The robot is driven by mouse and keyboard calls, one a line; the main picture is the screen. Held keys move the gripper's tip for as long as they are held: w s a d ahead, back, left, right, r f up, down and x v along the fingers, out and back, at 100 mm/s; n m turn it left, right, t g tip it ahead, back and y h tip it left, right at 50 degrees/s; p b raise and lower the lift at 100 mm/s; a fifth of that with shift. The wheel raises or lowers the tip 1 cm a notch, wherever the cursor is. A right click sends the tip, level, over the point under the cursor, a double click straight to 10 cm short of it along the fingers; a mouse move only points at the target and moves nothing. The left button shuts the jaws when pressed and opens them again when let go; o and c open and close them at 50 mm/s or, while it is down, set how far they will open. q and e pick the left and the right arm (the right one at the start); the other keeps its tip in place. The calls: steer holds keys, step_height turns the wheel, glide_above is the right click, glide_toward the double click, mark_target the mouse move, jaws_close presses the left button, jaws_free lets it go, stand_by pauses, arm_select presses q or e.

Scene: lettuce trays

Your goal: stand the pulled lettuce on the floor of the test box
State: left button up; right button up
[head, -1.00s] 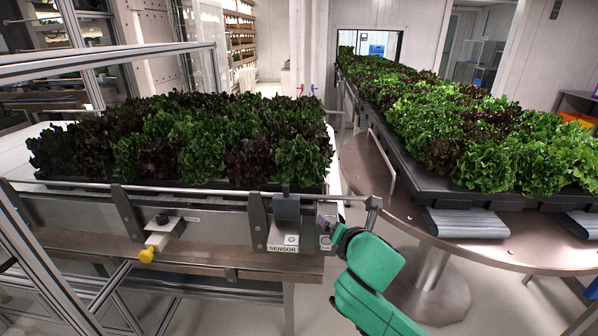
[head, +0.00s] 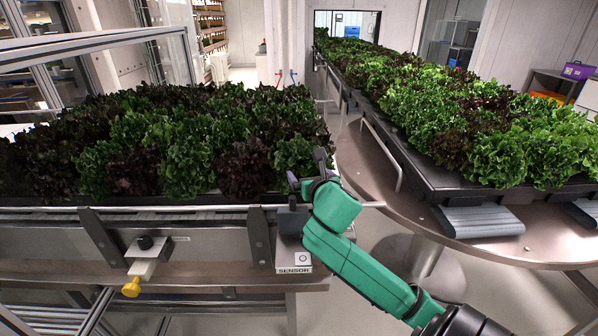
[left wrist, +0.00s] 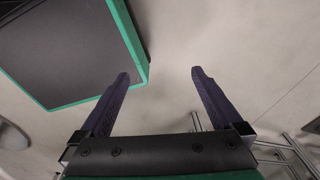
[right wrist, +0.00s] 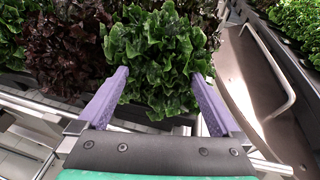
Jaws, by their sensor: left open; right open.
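A green lettuce (head: 295,155) stands at the front right corner of the left tray, among the other heads. My right gripper (head: 307,170) is at the tray's front edge, just in front of this lettuce. In the right wrist view its open fingers (right wrist: 160,76) point at the green head (right wrist: 160,45), one on each side of its lower front leaves. Whether they touch it I cannot tell. My left gripper (left wrist: 160,74) is open and empty over bare floor; it is not in the head view. I cannot make out a test box in any view.
A metal rail (head: 180,208) runs along the left tray's front, with a sensor block (head: 293,258) below my right gripper. A yellow knob (head: 131,287) sticks out at the left. A round-edged metal table (head: 470,250) with a long lettuce bed is at the right.

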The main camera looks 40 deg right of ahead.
mark_target(303, 170)
steer(key=x, duration=0.4)
steer(key=shift+a+f, duration=0.1)
steer(key=shift+a, duration=0.05)
steer(key=p+x, duration=0.1)
steer(key=x, duration=0.4)
steer(key=shift+s+f, duration=0.1)
steer(key=shift+f, duration=0.1)
steer(key=shift+c, duration=0.9)
arm_select(q)
steer(key=shift+w+r, duration=0.5)
steer(key=shift+r, duration=0.1)
arm_select(e)
steer(key=c, duration=1.2)
